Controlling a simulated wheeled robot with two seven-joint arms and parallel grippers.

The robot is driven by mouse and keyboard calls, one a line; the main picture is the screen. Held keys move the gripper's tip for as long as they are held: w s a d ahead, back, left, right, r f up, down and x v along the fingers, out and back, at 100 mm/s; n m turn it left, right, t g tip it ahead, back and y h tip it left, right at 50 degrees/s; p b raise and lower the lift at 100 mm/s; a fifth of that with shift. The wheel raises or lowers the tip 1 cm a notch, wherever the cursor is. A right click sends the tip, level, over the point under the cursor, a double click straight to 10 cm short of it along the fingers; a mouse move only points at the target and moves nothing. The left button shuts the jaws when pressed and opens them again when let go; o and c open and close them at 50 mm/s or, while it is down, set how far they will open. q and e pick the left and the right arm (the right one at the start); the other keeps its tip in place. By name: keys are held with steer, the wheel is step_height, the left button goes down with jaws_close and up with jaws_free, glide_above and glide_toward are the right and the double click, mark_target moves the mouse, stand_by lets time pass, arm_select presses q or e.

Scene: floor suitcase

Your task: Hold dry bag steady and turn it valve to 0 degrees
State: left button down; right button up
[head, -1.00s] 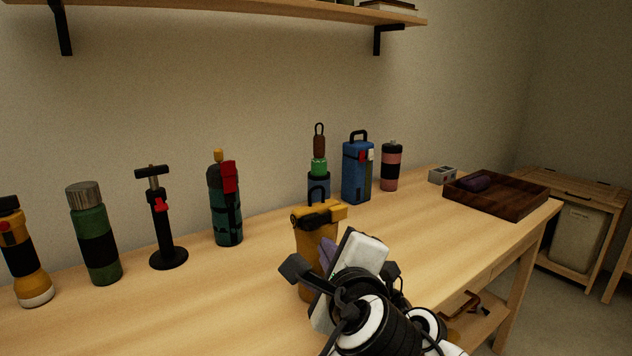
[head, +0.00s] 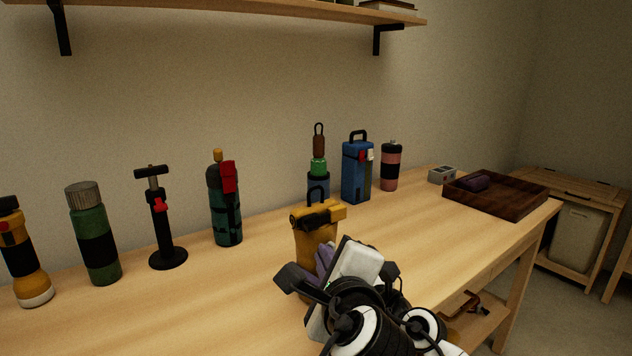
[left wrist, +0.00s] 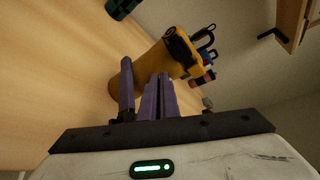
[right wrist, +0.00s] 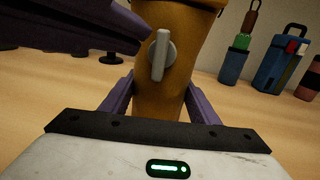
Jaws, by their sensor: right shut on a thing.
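The dry bag (head: 316,232) is a yellow upright container with a black band and handle, standing near the front of the bench. In the right wrist view, a grey lever-like valve (right wrist: 161,55) is on its face, close to vertical with a slight tilt. My right gripper (right wrist: 160,100) has its purple fingers on either side of the bag's lower body, shut on it. My left gripper (left wrist: 160,82) has its fingers together, with nothing seen between them; its tip comes close to the valve from the left. Touch cannot be told. In the head view, my wrists hide the bag's lower front.
A bottle with a green cap (head: 319,180), a blue case (head: 356,175) and a pink bottle (head: 391,168) stand behind the bag. A pump (head: 161,222) and several bottles stand left. A dark tray (head: 500,195) is far right.

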arm_select(q)
steer(key=shift+s+a+f, duration=0.1)
steer(key=shift+a+f, duration=0.15)
steer(key=shift+f, duration=0.4)
steer(key=shift+a, duration=0.1)
steer(key=s+d, duration=0.3)
steer(key=s, duration=0.2)
steer(key=shift+s, duration=0.2)
stand_by(0.6)
steer(key=shift+r, duration=0.1)
arm_select(e)
steer(key=o, duration=1.4)
